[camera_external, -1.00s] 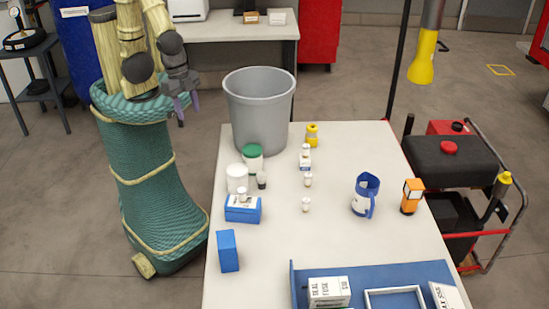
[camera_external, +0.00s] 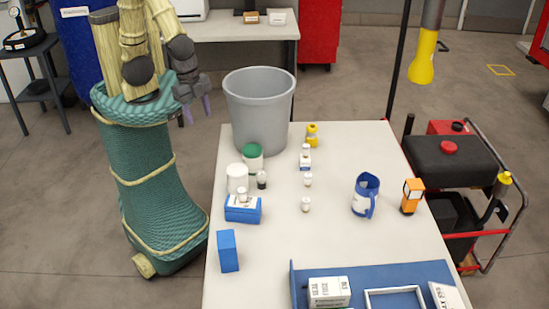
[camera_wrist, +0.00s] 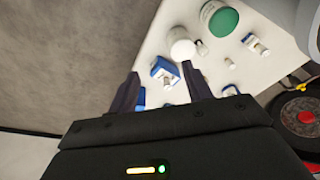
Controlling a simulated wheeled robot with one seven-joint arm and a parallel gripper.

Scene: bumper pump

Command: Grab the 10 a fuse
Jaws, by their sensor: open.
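Several small white fuse-like cylinders stand on the table: one at the centre (camera_external: 306,204), one just behind it (camera_external: 308,180), and one on a blue box (camera_external: 242,194). Their ratings are too small to read, so I cannot tell which is the 10 A fuse. A white box with unclear lettering (camera_external: 329,291) sits at the front. My gripper (camera_external: 197,112) is open and empty, left of the table and beside the grey bin. In the wrist view my gripper (camera_wrist: 162,86) has its fingers apart, with the blue box (camera_wrist: 166,70) showing beyond them.
A grey bin (camera_external: 259,105) stands at the table's back left. A blue mug (camera_external: 366,195) and an orange object (camera_external: 412,196) stand right.

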